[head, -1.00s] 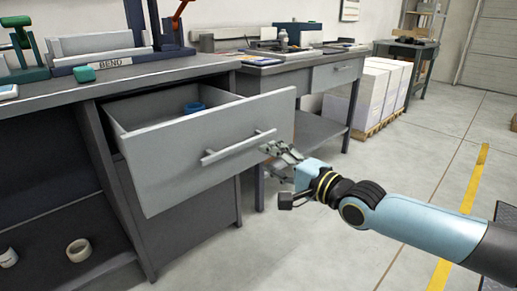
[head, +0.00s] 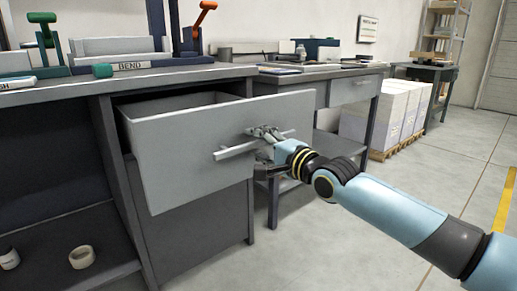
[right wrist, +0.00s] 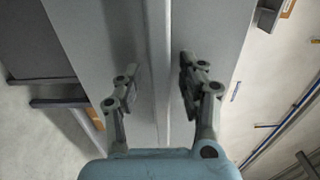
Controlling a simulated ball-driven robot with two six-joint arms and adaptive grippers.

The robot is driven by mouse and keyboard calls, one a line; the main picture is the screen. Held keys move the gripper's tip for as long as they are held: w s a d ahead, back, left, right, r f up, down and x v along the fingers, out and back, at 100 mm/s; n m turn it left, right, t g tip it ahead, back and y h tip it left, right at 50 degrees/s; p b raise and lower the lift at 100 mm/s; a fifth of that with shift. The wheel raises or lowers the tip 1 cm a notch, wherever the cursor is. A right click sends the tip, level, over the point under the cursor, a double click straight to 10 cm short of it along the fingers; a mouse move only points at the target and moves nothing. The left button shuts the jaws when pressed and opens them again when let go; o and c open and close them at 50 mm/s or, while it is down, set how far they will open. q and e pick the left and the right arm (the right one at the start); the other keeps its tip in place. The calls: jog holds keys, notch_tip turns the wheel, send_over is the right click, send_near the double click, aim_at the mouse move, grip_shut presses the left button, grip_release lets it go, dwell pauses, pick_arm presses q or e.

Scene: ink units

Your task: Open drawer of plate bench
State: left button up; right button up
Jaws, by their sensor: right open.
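The plate bench (head: 40,97) is grey and fills the left of the head view. Its upper drawer (head: 185,135) stands pulled out, the front panel facing me at an angle. A pale bar handle (head: 231,152) crosses the right half of that panel. My right gripper (head: 262,139) is at the right part of the handle. In the right wrist view the open fingers (right wrist: 158,82) lie either side of a long pale bar (right wrist: 158,30), which appears to be the handle; contact is unclear. Most of the drawer's inside is hidden behind its front. My left gripper is out of view.
A second bench (head: 340,72) stands to the right, with white boxes (head: 402,105) on a pallet beyond it. A bending tool marked BEND (head: 130,66) sits on the bench top. A pale ring (head: 82,257) lies on the lower shelf. Floor at the right is clear.

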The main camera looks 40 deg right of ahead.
aim_at(249, 139)
grip_shut()
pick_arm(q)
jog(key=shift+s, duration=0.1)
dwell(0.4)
pick_arm(e)
jog(key=shift+w, duration=0.2)
jog(key=w+b, duration=0.1)
jog(key=w, duration=0.1)
jog(key=w+b, duration=0.2)
jog(key=shift+w+a+f, duration=0.1)
jog(key=shift+w+a, duration=0.1)
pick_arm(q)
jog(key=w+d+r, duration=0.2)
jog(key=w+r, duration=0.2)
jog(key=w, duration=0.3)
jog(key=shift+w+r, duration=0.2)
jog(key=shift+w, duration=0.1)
pick_arm(e)
jog(key=shift+w, duration=0.2)
jog(key=c, duration=0.8)
grip_release()
jog(key=o, duration=0.8)
